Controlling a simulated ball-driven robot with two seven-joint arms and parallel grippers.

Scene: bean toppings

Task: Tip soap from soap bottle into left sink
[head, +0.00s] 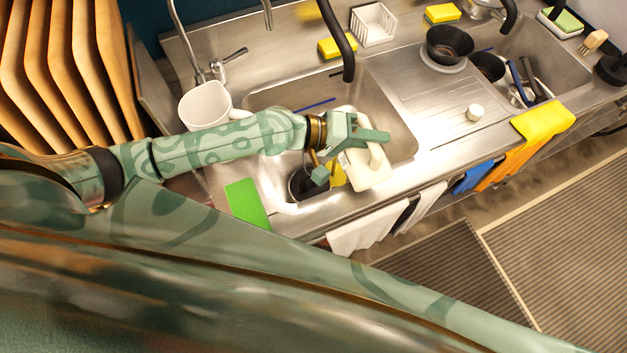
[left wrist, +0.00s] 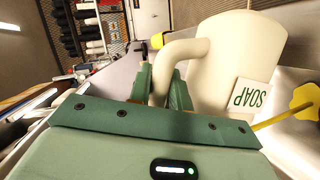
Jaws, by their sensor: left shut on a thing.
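The soap bottle (head: 368,165) is a cream jug with a handle, held over the front right part of the left sink (head: 397,118). In the left wrist view the soap bottle (left wrist: 235,62) fills the upper right, and its SOAP label shows upside down. My left gripper (head: 368,136) is shut on the bottle's handle; it also shows in the left wrist view (left wrist: 163,88). The bottle looks tilted. Its mouth is hidden, and I cannot tell whether soap is flowing. My right gripper is not in view.
A dark cup (head: 308,184) stands beneath my left arm, near a green cloth (head: 246,203). A white mug (head: 206,104) is at the sink's left. A black faucet (head: 346,62) overhangs the sink. Bowls and the ribbed drainboard (head: 440,100) lie right.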

